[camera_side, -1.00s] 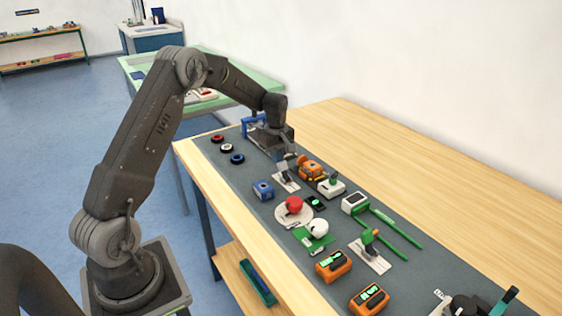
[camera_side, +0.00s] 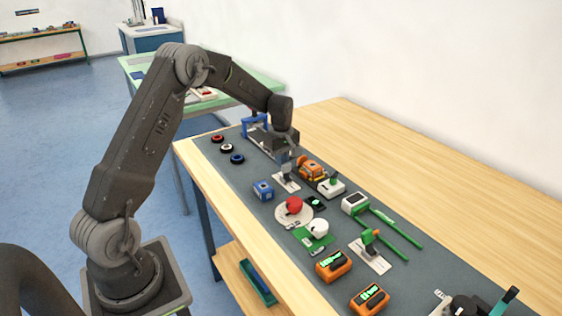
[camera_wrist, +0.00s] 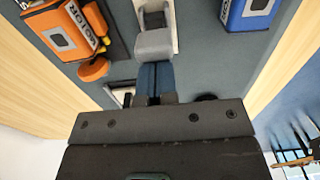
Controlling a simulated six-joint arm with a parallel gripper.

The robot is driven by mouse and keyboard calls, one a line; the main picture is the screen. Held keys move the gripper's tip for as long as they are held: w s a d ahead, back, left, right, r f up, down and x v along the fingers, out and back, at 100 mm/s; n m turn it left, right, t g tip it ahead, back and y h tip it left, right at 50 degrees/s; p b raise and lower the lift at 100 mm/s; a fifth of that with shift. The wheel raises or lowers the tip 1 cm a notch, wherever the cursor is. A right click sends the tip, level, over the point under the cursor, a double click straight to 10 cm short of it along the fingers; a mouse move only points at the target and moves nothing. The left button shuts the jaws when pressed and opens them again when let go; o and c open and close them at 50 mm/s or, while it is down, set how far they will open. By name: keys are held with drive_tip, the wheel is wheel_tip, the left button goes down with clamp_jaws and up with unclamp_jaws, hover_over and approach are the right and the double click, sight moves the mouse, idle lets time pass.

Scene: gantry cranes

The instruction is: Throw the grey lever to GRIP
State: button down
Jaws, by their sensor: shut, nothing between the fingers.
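The grey lever (camera_side: 287,170) stands on a small white plate (camera_side: 292,186) on the grey mat. In the wrist view the grey lever's block-like end (camera_wrist: 153,42) lies straight ahead of my fingers, above its white plate (camera_wrist: 176,30). My gripper (camera_wrist: 153,80) is shut with nothing between its blue-grey fingers. Its fingertips meet the near edge of the lever's end in the wrist view; I cannot tell whether they touch. In the side view my gripper (camera_side: 284,154) is right at the lever and partly hides it. Any GRIP lettering is too small to read.
An orange motor box (camera_wrist: 62,38) stands close on the left in the wrist view, a blue box (camera_wrist: 250,12) on the right. In the side view, a red-knobbed disc (camera_side: 294,207), a green-handled lever (camera_side: 369,242) and orange boxes (camera_side: 333,266) stand nearer. The wooden tabletop behind is clear.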

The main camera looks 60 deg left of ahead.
drive_tip(key=shift+d+f, duration=0.1)
drive_tip(key=shift+f, duration=0.2)
drive_tip(key=shift+a, duration=0.5)
wheel_tip(320, 180, up, 7)
drive_tip(key=shift+r, duration=0.15)
idle(0.5)
drive_tip(key=s+d+r+m+t, duration=0.3)
drive_tip(key=s+d+r+m, duration=0.5)
drive_tip(key=s+d+r, duration=0.45)
drive_tip(key=s+d+m+t, duration=0.2)
drive_tip(key=s+d+m, duration=0.8)
drive_tip(key=s, duration=0.4)
drive_tip(key=shift+s+d+t, duration=0.3)
drive_tip(key=shift+s+d, duration=0.05)
